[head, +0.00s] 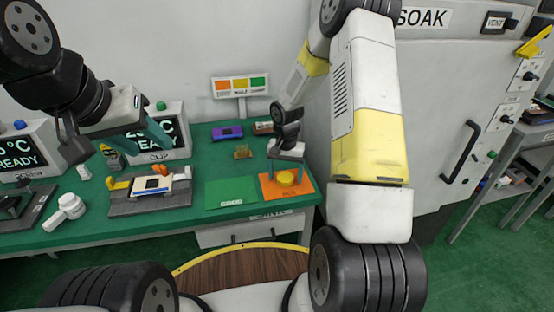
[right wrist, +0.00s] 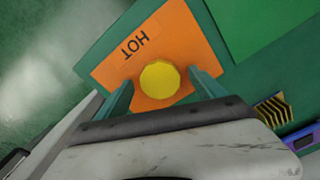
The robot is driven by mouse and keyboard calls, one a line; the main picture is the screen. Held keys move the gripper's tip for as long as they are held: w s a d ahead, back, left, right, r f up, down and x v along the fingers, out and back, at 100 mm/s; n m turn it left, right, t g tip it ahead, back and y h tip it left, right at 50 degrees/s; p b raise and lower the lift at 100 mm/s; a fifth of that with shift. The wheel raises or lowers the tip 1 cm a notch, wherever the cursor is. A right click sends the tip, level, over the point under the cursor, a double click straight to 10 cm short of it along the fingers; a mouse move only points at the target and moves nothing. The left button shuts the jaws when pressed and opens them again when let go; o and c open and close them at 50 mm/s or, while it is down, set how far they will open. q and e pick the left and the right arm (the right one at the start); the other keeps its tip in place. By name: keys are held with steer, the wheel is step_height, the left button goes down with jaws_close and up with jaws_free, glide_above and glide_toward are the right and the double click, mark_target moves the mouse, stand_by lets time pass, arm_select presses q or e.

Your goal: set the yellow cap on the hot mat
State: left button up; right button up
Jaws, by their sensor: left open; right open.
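The yellow cap (head: 286,178) is on the orange hot mat (head: 302,189), near the mat's middle in the head view. In the right wrist view the cap (right wrist: 159,80) lies on the orange mat (right wrist: 190,38) below the printed word HOT. My right gripper (head: 285,165) is just above the cap. In the right wrist view its two teal fingers are apart, one on each side of the cap, with gaps showing between them and it. My left gripper (head: 118,143) is open and empty over the left part of the table, far from the cap.
A green mat (head: 231,191) lies left of the orange one. A grey fixture (head: 150,202) with a white plate is further left, near a white cylindrical part (head: 67,208). A grey cabinet (head: 450,90) is at right.

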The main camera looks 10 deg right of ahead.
mark_target(285, 178)
steer(key=shift+r, duration=0.1)
steer(key=s+r+n+t, duration=0.1)
steer(key=s+r, duration=0.4)
steer(key=r, duration=0.9)
steer(key=s+r+n+t, duration=0.15)
steer(key=s+r, duration=0.35)
steer(key=r, duration=0.9)
steer(key=s+a+r+n+t+y, duration=0.1)
steer(key=s+r, duration=0.1)
steer(key=s, duration=0.5)
steer(key=s+a+r+n+t+y, duration=0.1)
steer(key=s+r+t, duration=0.1)
steer(key=s, duration=0.5)
steer(key=shift+r+n, duration=0.35)
steer(key=shift+r, duration=0.4)
steer(key=shift+a+t, duration=0.2)
steer(key=shift+t, duration=0.05)
